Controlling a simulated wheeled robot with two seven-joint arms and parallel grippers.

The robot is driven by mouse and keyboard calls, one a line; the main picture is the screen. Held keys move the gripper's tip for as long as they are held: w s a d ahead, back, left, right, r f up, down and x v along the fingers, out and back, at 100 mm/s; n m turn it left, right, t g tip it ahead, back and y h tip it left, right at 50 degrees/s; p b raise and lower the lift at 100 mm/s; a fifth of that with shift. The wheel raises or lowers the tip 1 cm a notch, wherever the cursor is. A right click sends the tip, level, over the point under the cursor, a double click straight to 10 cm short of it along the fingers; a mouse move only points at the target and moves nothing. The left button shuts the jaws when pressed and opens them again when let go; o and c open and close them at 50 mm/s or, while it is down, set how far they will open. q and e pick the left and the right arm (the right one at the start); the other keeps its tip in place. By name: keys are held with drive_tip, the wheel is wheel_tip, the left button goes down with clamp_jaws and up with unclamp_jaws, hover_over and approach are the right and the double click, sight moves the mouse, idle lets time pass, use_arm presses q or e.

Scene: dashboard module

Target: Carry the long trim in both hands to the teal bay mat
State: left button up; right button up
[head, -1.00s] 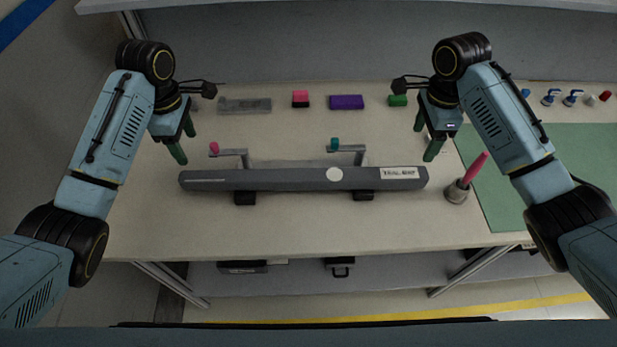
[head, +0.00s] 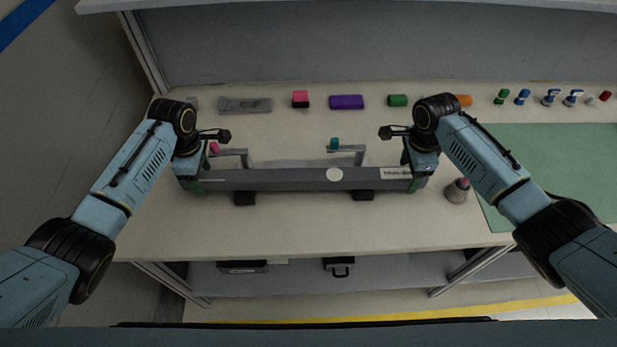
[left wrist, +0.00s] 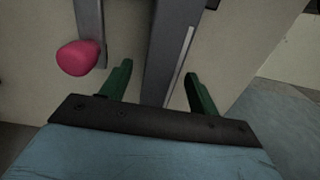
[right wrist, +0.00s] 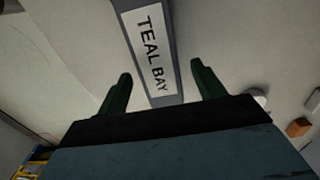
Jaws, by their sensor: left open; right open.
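The long trim (head: 280,180) is a dark grey bar with a white round spot, lying left to right across the table on two black supports. My left gripper (head: 192,187) is open at its left end; in the left wrist view the fingers (left wrist: 158,82) stand either side of the bar (left wrist: 170,50), with gaps. My right gripper (head: 416,177) is open at its right end; in the right wrist view its fingers (right wrist: 160,82) straddle the end with the "TEAL BAY" label (right wrist: 150,48). The green-teal mat (head: 560,165) lies bare at the right.
Two grey brackets with a pink knob (head: 214,147) and a teal knob (head: 334,144) stand just behind the trim. A grey cup (head: 456,191) stands between trim and mat. Small blocks, including a purple one (head: 346,102), line the back. Front table area is clear.

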use_arm(q)
drive_tip(key=shift+f, duration=0.5)
use_arm(e)
drive_tip(key=shift+f, duration=0.55)
use_arm(q)
clamp_jaws()
use_arm(e)
drive_tip(key=c, duration=1.4)
